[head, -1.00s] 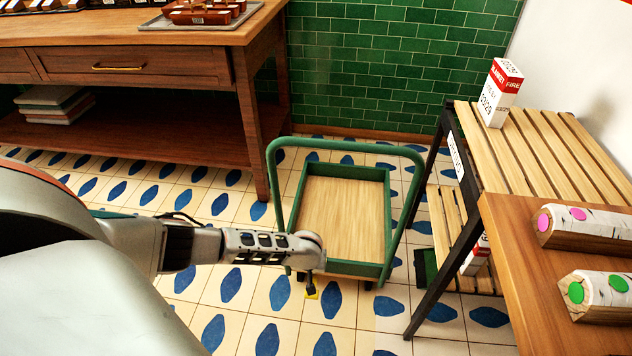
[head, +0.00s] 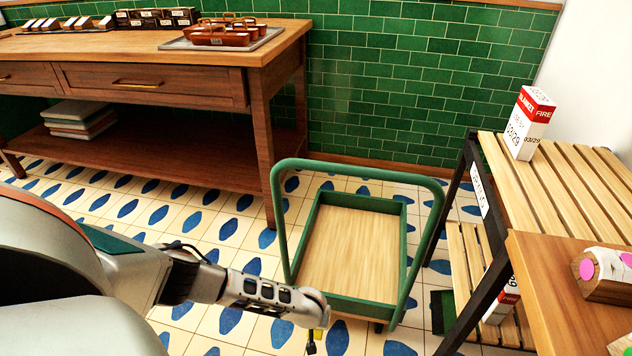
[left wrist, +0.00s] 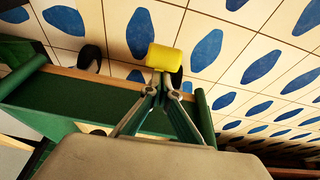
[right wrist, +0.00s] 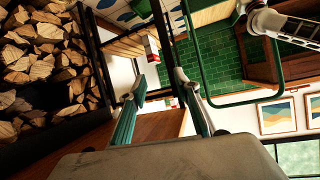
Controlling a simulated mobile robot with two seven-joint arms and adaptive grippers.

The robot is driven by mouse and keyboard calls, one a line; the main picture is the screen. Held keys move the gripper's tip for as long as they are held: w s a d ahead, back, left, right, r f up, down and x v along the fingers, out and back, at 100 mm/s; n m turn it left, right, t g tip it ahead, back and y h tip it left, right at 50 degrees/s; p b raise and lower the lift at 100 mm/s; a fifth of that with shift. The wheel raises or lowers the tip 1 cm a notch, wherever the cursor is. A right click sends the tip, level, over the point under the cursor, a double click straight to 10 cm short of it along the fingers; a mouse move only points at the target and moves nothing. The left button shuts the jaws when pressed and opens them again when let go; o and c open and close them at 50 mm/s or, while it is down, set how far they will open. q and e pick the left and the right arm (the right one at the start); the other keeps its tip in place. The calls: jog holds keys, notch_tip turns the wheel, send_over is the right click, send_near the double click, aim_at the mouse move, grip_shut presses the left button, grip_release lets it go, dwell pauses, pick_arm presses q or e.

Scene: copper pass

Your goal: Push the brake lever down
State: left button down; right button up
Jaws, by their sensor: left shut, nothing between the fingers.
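The green cart (head: 400,255) with a wooden deck and a tall looped handle stands on the tiled floor in the head view. The brake lever's yellow pad (left wrist: 165,57) sticks out below the cart's edge in the left wrist view. A bit of the yellow pad (head: 318,334) shows low in the head view. My left gripper (left wrist: 161,86) is shut and empty, its fingertips right at the pad's near edge; I cannot tell whether they touch. In the head view my left gripper (head: 311,345) hangs by the cart's handle-side corner. My right gripper (right wrist: 158,88) is open and empty.
A slatted rack (head: 545,190) with a fire-blanket box (head: 528,124) stands right of the cart. A wooden table (head: 560,290) is at the lower right, a wooden counter (head: 170,45) at the upper left. Firewood (right wrist: 40,65) shows in the right wrist view. Floor left of the cart is clear.

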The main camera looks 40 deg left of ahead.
aim_at(314, 334)
jog(key=shift+r, duration=0.15)
